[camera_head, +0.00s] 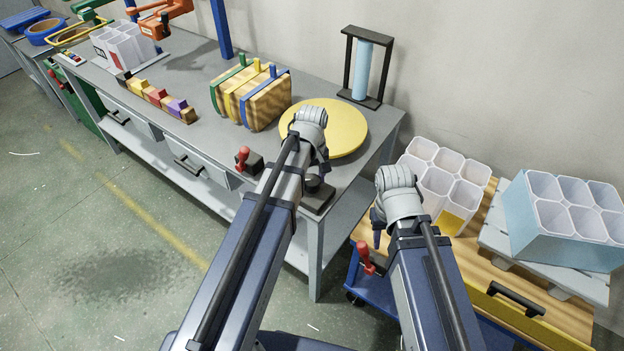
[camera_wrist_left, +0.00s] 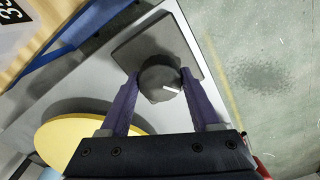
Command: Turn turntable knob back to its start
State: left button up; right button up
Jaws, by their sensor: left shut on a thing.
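The turntable knob (camera_wrist_left: 160,72) is a dark round knob with a white pointer line, set on a dark square base plate (camera_wrist_left: 183,48). In the head view my left gripper (camera_head: 315,172) partly hides the knob. The yellow turntable disc (camera_head: 348,126) lies flat behind it. My right gripper (camera_head: 377,232) hangs over the cart; its jaw opening cannot be made out.
Wooden boards in a rack (camera_head: 262,104) stand left of the disc. A black frame with a light-blue cylinder (camera_head: 363,68) stands behind it. A red-handled clamp (camera_head: 243,158) sits at the bench front edge. White bins (camera_head: 440,180) and a light-blue bin box (camera_head: 540,222) are on the right.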

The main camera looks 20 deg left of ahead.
aim_at(312, 179)
pick_arm(q)
jog(key=shift+n, duration=0.3)
jog(key=o, duration=1.4)
jog(key=shift+r, duration=0.1)
notch_tip(312, 179, up, 8)
jog(key=p, duration=0.7)
jog(key=shift+p, duration=0.4)
jog(key=shift+f, duration=0.2)
